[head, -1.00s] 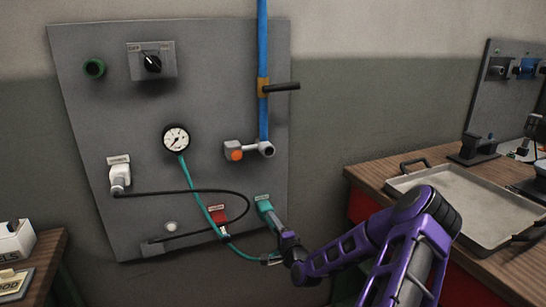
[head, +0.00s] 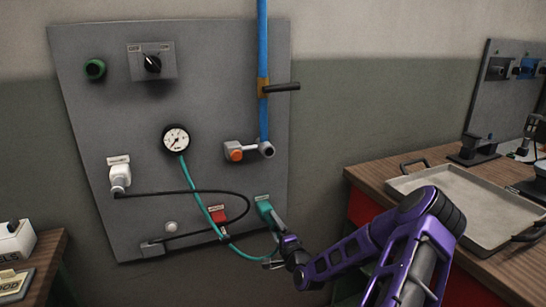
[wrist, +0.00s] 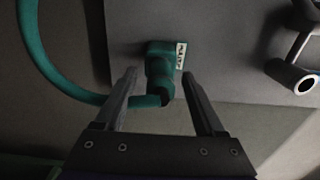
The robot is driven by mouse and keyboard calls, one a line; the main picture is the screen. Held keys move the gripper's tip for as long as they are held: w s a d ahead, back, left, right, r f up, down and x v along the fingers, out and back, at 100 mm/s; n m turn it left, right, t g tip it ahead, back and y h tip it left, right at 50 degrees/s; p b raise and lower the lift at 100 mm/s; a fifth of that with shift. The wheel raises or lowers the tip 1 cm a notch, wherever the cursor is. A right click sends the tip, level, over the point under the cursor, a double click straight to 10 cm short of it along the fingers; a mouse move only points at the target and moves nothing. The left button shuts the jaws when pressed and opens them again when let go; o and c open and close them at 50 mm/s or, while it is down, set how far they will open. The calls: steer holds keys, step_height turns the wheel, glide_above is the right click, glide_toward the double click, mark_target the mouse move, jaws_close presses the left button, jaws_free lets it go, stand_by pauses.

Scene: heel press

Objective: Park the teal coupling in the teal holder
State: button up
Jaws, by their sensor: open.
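The teal holder (head: 263,206) is at the lower right of the grey panel, and in the wrist view (wrist: 160,52) it sits top centre beside a small white label. The teal hose (head: 192,180) runs down from the gauge and loops up to the holder. The teal coupling (wrist: 158,92) at the hose's end appears to be at the holder, lined up with it; how deep it sits I cannot tell. My gripper (head: 273,246) is open, its two fingers apart on either side of the coupling in the wrist view (wrist: 159,78), with a visible gap at each side.
A red holder (head: 218,214) is just left of the teal one, with a black hose (head: 215,192) passing near. A blue pipe (head: 263,50) with a lever and an orange-capped fitting (head: 235,154) are above. A table with a metal tray (head: 450,190) stands at right.

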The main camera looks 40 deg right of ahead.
steer(key=v, duration=1.5)
steer(key=shift+s+a+p, duration=0.2)
steer(key=shift+s+p, duration=0.05)
steer(key=shift+p, duration=0.2)
